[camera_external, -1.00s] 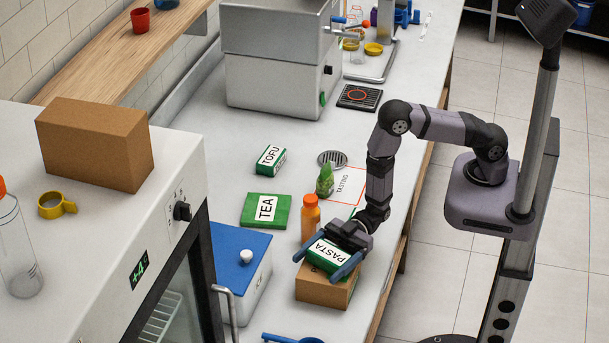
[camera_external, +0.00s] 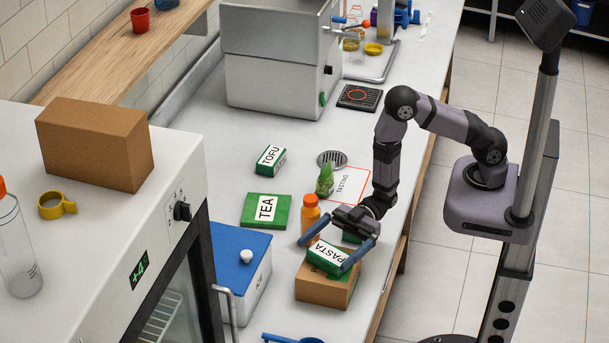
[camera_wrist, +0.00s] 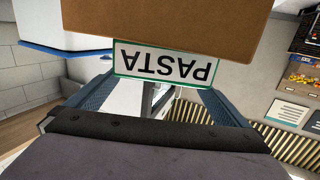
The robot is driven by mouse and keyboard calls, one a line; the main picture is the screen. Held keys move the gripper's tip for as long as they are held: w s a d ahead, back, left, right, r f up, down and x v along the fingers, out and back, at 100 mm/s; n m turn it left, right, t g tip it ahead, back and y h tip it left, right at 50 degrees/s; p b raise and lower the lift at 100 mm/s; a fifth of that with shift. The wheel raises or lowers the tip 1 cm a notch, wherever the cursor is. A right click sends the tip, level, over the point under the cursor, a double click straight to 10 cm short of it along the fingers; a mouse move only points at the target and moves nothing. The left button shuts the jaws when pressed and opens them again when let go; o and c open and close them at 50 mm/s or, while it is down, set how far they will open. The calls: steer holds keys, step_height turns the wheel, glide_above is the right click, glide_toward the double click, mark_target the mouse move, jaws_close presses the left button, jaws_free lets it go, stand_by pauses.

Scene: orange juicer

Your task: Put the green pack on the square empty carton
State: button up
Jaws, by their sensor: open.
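The green pack labelled PASTA (camera_external: 327,257) lies on top of the brown square carton (camera_external: 322,291) on the counter. My gripper (camera_external: 325,256) is open, with its blue fingers apart on either side of the pack. The palm is behind the pack, with a gap between them. In the wrist view the PASTA label (camera_wrist: 165,63) shows upside down against the carton (camera_wrist: 165,25), between the spread fingers (camera_wrist: 158,100). Other green packs, TEA (camera_external: 266,210) and TOFU (camera_external: 270,160), lie further back on the counter.
An orange bottle (camera_external: 311,213) stands close behind the left finger. A green bottle (camera_external: 325,182) is behind it. A white box with a blue lid (camera_external: 240,260) is left of the carton.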

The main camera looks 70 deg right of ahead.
mark_target(328, 254)
steer(key=shift+r, duration=2.15)
